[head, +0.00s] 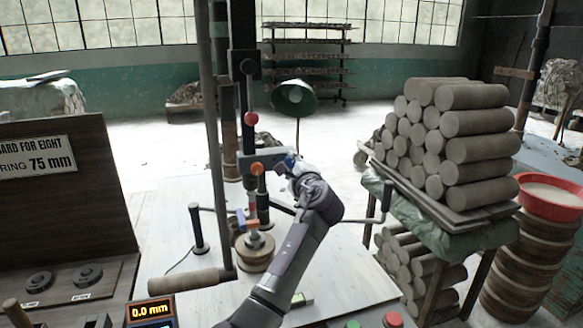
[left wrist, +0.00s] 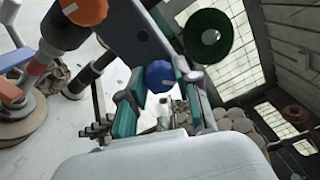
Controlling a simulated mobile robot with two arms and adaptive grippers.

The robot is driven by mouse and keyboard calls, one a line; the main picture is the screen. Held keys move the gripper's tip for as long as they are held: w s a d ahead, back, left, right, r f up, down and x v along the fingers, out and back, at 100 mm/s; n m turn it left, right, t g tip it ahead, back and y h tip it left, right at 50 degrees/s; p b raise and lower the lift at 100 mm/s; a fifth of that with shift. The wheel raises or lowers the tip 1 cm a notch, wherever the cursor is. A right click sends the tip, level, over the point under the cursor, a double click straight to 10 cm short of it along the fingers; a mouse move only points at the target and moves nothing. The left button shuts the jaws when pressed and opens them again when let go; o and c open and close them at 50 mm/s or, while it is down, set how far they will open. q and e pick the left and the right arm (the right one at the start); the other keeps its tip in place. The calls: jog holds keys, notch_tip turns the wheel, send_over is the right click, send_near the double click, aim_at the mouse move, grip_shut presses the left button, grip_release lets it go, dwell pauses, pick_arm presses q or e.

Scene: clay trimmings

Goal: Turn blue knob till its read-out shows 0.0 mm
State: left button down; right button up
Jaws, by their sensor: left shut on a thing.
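The blue knob (left wrist: 159,76) sits between the two teal-padded fingers of my left gripper (left wrist: 160,100) in the left wrist view. In the head view my left gripper (head: 292,166) reaches up to the grey bracket on the press column and largely hides the knob there. The gripper is shut on the knob. An orange-lit read-out (head: 152,310) at the bottom left shows 0.0 mm. Below it a blue-edged display is cut off by the frame, and its figures cannot be read. My right gripper is in neither view.
An orange knob (head: 257,168) is beside the bracket, close to my left gripper; a red ball (head: 251,118) hangs above. A clay piece (head: 255,252) stands under the press. A long handled lever (head: 185,281) crosses at left. Stacked clay cylinders (head: 440,130) stand right.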

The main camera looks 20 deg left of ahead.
pick_arm(q)
jog(key=shift+f, duration=0.1)
dwell(0.3)
jog(key=c, duration=0.8)
grip_release()
jog(key=shift+s+d, duration=0.1)
jog(key=shift+s, duration=0.05)
jog(key=v, duration=1.1)
jog(key=shift+s+d, duration=0.25)
jog(key=shift+s, duration=0.05)
